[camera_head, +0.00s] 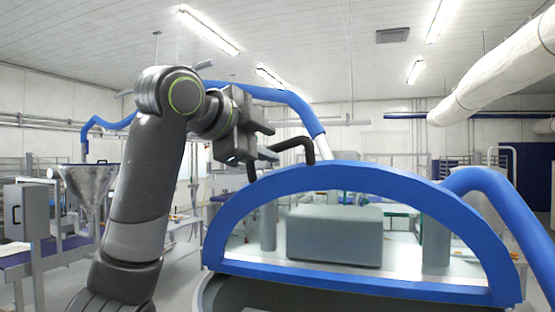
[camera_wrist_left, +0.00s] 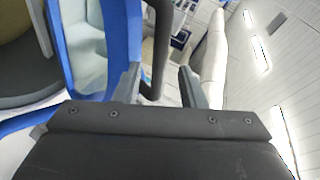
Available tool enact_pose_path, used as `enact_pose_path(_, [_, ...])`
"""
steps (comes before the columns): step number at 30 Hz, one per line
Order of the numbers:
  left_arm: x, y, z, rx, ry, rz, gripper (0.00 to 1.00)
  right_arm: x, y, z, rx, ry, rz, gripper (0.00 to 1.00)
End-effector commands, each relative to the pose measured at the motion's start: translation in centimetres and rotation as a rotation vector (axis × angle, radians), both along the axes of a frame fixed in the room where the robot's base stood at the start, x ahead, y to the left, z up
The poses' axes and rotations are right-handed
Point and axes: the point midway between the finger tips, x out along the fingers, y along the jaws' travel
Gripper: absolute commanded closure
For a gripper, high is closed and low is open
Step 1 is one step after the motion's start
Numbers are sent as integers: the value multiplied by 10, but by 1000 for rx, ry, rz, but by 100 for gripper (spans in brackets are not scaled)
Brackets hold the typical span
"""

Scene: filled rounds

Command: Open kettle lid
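The kettle lid (camera_head: 345,176) is a large half-round blue frame around a see-through panel, at the lower right of the head view. Its blue edge also shows at the left in the left wrist view (camera_wrist_left: 122,45). A bent black handle (camera_head: 295,147) rises at the lid's upper left edge. My left gripper (camera_head: 272,142) is beside this handle, with its fingers pointing right. In the left wrist view the black handle (camera_wrist_left: 158,45) passes between the two open fingers, closer to the left one. I see no clear grip. My right gripper is out of view.
The dark kettle body (camera_head: 300,296) lies below the lid. A thick blue pipe (camera_head: 495,205) curves down at the right, and another (camera_head: 265,93) runs behind my left arm. A metal funnel (camera_head: 88,185) and a grey box (camera_head: 30,212) stand at the left.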

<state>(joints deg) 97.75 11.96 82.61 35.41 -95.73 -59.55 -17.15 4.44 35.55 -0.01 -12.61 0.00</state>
Motion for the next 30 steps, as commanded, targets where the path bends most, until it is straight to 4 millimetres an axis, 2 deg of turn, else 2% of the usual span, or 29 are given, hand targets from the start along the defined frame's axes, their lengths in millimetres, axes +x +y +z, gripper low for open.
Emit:
enact_pose_path(1, [-10, 9, -2, -1, -7, 5, 63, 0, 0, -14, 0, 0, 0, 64])
enact_pose_path(6, [-43, 32, 9, -1, -8, 4, 63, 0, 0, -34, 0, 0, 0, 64])
enact_pose_path(15, [-89, 65, 26, -1, -5, 3, 63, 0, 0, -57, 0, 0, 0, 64])
enact_pose_path(21, [-99, 72, 31, -2, -3, 2, 63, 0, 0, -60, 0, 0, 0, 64])
enact_pose_path(30, [-100, 72, 32, -1, -2, 2, 63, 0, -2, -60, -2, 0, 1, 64])
